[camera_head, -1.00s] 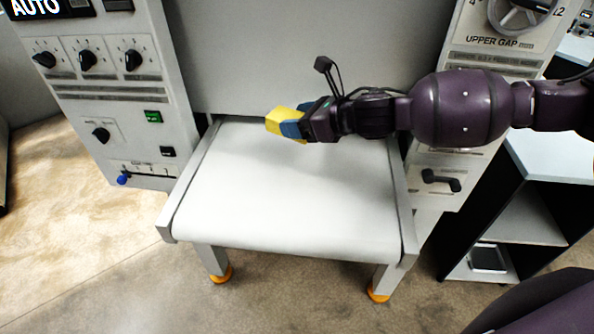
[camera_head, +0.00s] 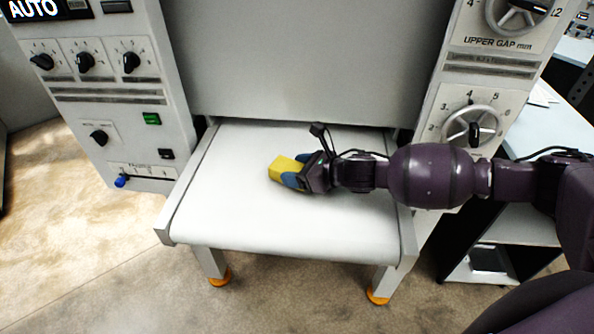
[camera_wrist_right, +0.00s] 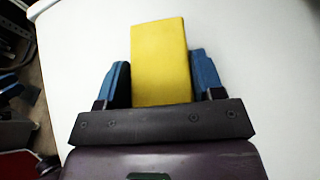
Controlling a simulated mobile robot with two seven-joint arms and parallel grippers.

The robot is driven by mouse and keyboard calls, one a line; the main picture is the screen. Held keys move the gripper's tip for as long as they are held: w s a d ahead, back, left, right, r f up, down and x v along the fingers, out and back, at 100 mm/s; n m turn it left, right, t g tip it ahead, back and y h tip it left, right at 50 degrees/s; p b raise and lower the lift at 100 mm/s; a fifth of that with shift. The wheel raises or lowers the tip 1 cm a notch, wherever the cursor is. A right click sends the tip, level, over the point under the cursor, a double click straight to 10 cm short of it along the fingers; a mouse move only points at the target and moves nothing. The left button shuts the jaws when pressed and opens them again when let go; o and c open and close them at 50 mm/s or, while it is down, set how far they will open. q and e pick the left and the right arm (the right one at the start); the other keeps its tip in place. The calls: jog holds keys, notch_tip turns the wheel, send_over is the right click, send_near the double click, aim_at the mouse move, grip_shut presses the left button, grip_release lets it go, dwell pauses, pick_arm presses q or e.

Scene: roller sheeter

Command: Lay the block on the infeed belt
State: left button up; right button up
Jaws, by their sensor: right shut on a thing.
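The yellow block (camera_head: 284,168) is between the blue fingers of my right gripper (camera_head: 295,175), over the middle of the white infeed belt (camera_head: 230,215). My right gripper is shut on the block. In the right wrist view the block (camera_wrist_right: 160,60) sticks out past both blue fingertips (camera_wrist_right: 160,80), with the white belt (camera_wrist_right: 240,40) behind it. The block is close to the belt surface; I cannot tell whether it touches. My left gripper is not in view.
A grey panel (camera_head: 310,60) stands behind the belt. Control panels with knobs (camera_head: 100,95) and handwheels (camera_head: 473,130) flank it. Side rails (camera_head: 190,180) edge the belt. A shelf unit (camera_head: 530,225) stands at the right. The belt's front and left are clear.

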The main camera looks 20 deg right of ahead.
jog(key=shift+f, duration=0.2)
jog(key=shift+f, duration=0.15)
jog(key=o, duration=1.1)
jog(key=shift+c, duration=0.2)
jog(key=b+v, duration=0.1)
jog(key=v, duration=1.1)
jog(key=shift+d, duration=0.1)
